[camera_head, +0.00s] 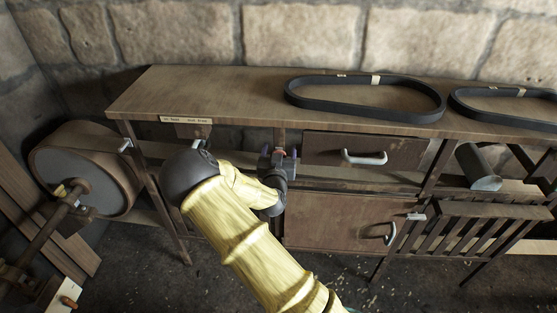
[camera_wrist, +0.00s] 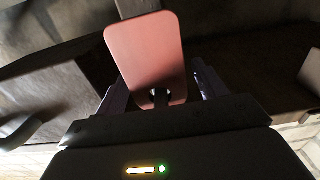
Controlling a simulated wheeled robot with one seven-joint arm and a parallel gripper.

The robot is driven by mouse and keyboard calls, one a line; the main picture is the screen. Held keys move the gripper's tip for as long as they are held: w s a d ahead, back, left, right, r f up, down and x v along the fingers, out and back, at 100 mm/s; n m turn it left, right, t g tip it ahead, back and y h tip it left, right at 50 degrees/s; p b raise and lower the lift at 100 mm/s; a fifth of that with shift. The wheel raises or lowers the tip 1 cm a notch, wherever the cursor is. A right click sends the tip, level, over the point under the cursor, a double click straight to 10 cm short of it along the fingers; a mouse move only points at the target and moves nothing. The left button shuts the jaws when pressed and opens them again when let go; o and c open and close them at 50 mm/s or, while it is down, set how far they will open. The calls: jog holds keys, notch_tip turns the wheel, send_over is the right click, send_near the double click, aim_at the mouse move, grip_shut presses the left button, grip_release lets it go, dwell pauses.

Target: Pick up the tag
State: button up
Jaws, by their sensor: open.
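The tag (camera_wrist: 147,50) is a flat, reddish-pink plate with rounded corners. It fills the upper middle of the wrist view, with a dark hole or peg near its lower end. My gripper (camera_wrist: 158,85) is open, with one finger on each side of the tag's lower end. I cannot tell whether either finger touches it. In the head view my gripper (camera_head: 279,152) is at the bench front, just left of the upper drawer. A small reddish patch shows between its fingers there, too small to make out clearly.
The wooden bench (camera_head: 230,95) carries a black belt (camera_head: 365,112) and a second belt (camera_head: 505,118). The upper drawer (camera_head: 325,148) and the lower door (camera_head: 330,222) have protruding handles. A large wheel (camera_head: 75,170) stands left. A metal cylinder (camera_head: 478,167) lies on the right shelf.

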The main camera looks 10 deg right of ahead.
jog(key=shift+a, duration=0.1)
dwell(0.4)
jog(key=c, duration=1.1)
jog(key=shift+o, duration=0.2)
jog(key=shift+r, duration=0.15)
jog(key=shift+s+r, duration=0.15)
jog(key=p+v, duration=0.3)
jog(key=v, duration=1.4)
jog(key=shift+s, duration=0.35)
jog(key=shift+a, duration=0.1)
